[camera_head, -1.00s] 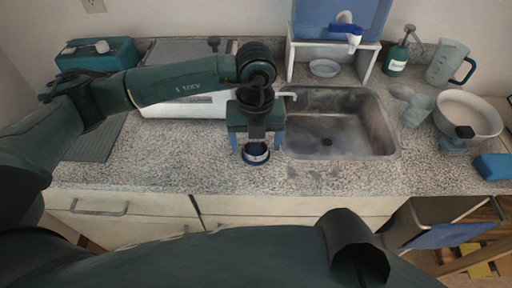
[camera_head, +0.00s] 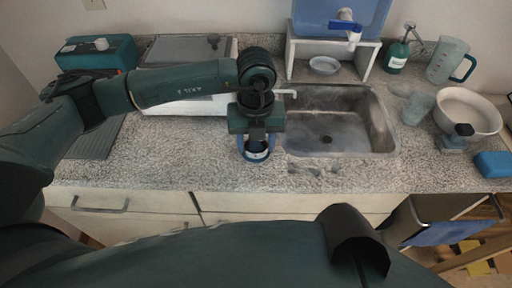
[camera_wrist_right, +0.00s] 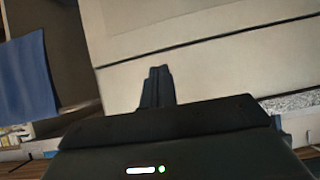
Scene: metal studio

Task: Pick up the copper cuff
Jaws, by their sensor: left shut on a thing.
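The cuff (camera_head: 257,156) is a small ring with a pale band and a dark middle; its copper colour does not show. It is at the counter's front part, left of the sink, in the head view. My left gripper (camera_head: 256,151) points down over it, with its blue fingers shut on the cuff from both sides. The gripper hides part of the ring, and I cannot tell whether it is clear of the counter. My right gripper (camera_wrist_right: 157,88) shows in the right wrist view with its fingers together and nothing visible between them, in front of pale cabinet fronts.
The steel sink (camera_head: 340,125) lies right of my left gripper. A white stand (camera_head: 372,62), soap bottle (camera_head: 396,58), jug (camera_head: 447,62), white bowl (camera_head: 468,112) and blue block (camera_head: 492,165) are farther right. A teal box (camera_head: 95,54) stands back left. Speckled counter (camera_head: 180,165) is clear left of the cuff.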

